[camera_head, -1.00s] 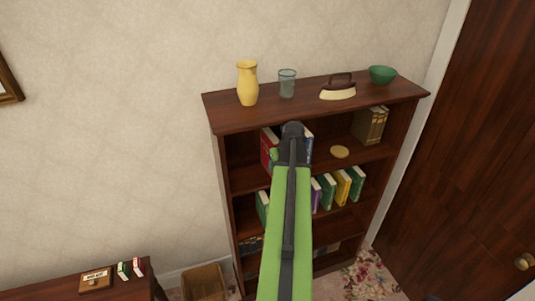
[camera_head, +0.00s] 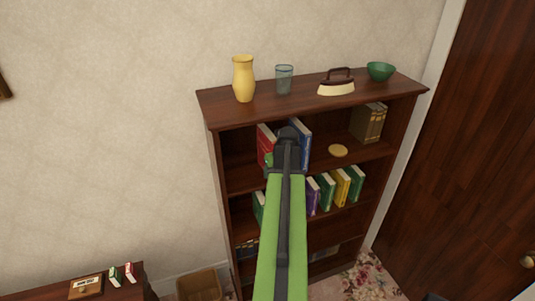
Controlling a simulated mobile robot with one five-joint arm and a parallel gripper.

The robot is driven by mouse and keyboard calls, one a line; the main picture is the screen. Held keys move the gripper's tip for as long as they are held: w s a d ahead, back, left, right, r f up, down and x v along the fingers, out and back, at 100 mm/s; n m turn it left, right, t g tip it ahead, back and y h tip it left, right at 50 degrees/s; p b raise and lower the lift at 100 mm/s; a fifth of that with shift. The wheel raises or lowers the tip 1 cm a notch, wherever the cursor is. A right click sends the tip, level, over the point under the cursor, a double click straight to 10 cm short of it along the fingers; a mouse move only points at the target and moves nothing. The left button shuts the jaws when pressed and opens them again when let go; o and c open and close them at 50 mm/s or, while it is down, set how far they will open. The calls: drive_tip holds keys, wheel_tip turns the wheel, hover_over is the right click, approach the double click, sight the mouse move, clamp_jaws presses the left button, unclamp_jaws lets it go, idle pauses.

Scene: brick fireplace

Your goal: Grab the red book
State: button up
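A red book (camera_head: 264,141) stands on the upper shelf of the brown bookcase (camera_head: 228,114), near the left side. A blue book (camera_head: 305,143) stands to the right of it. My arm reaches up from the bottom of the view, and its dark end with my gripper (camera_head: 289,135) lies in front of the gap between the red and blue books. The arm hides part of both books. The fingers cannot be made out, so I cannot tell whether they are open or shut, or whether they touch a book.
A yellow vase (camera_head: 243,79), a glass (camera_head: 284,79), an iron (camera_head: 337,83) and a green bowl (camera_head: 380,71) stand on the bookcase top. Brown books (camera_head: 368,122) and a round yellowish object (camera_head: 338,151) share the upper shelf. A wooden door (camera_head: 468,150) is at right.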

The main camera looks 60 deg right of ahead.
clamp_jaws()
idle(0.3)
idle(1.1)
